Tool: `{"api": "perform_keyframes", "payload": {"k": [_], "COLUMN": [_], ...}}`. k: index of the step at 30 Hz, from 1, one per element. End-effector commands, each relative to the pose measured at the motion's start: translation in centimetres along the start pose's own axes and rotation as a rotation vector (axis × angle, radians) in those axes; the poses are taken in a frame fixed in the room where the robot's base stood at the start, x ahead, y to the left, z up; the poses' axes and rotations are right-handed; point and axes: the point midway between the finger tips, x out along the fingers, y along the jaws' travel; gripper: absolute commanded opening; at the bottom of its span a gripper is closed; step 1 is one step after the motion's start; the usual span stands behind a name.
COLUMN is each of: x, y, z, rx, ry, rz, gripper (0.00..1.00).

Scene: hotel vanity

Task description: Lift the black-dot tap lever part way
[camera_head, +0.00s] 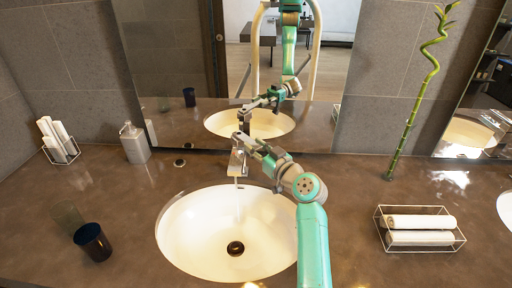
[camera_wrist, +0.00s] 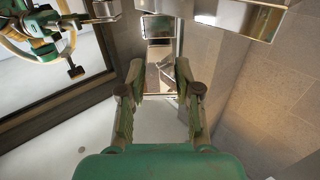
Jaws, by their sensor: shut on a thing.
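The chrome tap (camera_head: 236,164) stands at the back rim of the white basin (camera_head: 190,235) in the head view, and a thin pale stream seems to fall from its spout. My gripper (camera_head: 246,143) reaches in from the right at the top of the tap and is shut on the tap lever, which it mostly hides in that view. In the wrist view my two fingers (camera_wrist: 160,75) stand either side of the shiny metal lever (camera_wrist: 158,54). I cannot make out the black dot, nor the lever's exact tilt.
A dark cup (camera_head: 93,242) stands left of the basin. A soap bottle (camera_head: 134,143) and a rack of rolled towels (camera_head: 59,140) are at the back left. A wire tray of rolls (camera_head: 420,230) lies right. The mirror (camera_head: 170,65) is close behind the tap.

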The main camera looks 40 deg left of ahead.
Motion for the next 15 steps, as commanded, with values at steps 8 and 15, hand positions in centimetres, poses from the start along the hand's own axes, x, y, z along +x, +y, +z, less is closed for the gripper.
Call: {"api": "perform_keyframes", "payload": {"k": [8, 15], "x": [0.1, 0.1], "y": [0.0, 0.0], "z": [-1.1, -1.1], "rx": [-0.001, -0.001], "ry": [0.004, 0.004], "rz": [0.001, 0.001], "gripper": [0.00, 0.58]}}
